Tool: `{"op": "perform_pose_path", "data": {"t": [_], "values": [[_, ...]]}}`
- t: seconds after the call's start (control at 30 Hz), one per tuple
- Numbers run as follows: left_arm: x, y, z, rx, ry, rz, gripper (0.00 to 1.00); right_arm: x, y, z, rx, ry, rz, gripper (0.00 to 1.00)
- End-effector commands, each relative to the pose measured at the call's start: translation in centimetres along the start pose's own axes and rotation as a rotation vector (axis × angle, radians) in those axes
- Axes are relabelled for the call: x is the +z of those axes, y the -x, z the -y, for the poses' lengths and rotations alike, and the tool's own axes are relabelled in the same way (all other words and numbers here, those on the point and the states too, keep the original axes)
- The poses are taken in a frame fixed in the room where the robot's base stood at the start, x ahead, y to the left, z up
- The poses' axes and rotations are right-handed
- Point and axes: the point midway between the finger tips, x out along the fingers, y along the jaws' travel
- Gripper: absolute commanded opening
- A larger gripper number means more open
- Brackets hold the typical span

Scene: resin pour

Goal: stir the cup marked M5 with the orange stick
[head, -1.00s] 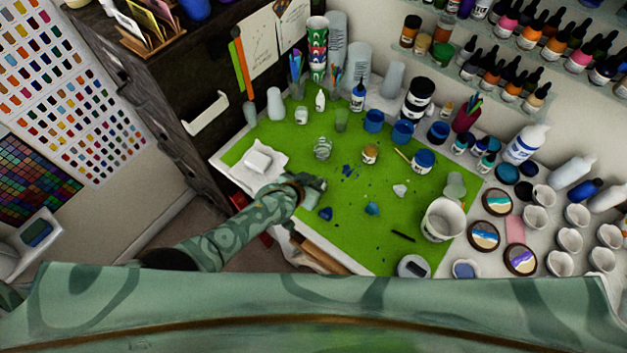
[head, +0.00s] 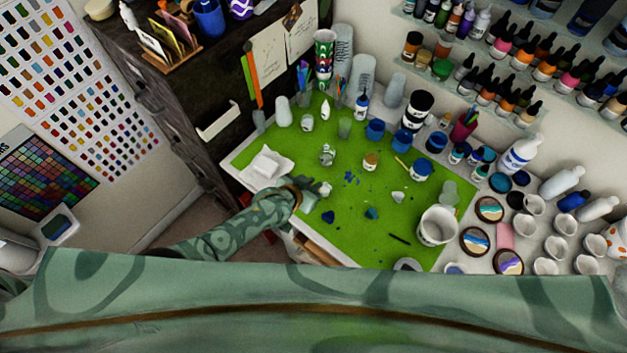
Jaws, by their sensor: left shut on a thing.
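My left gripper (head: 322,188) is low over the near left part of the green mat (head: 365,235). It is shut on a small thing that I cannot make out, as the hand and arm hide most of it. A small clear cup (head: 327,155) stands on the mat just beyond the gripper, apart from it. Another clear cup (head: 345,127) stands farther back. No M5 mark is readable on any cup. A long orange strip (head: 252,82) is upright against the dark cabinet; I cannot tell if it is the stick. My right gripper is not in view.
Blue lumps (head: 372,213) and crumbs are scattered on the mat. A white bucket (head: 436,227) stands at the right. A white folded cloth (head: 268,165) lies left of the gripper. Jars and bottles crowd the back. The mat's middle is mostly open.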

Motion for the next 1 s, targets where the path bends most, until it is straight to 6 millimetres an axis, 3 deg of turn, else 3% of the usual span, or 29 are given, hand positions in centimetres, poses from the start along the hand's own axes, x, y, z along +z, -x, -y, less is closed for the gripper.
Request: {"op": "perform_pose_path", "data": {"t": [0.47,0.8,1.0], "values": [[-0.1,0.2,-0.1,0.001,0.001,0.001,0.00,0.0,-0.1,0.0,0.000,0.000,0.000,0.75],[-3.4,2.9,-0.1,0.000,0.001,0.000,0.00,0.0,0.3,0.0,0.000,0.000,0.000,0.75],[-3.7,3.2,-0.1,0.000,0.000,0.002,0.00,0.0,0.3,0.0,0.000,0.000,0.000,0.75]]}}
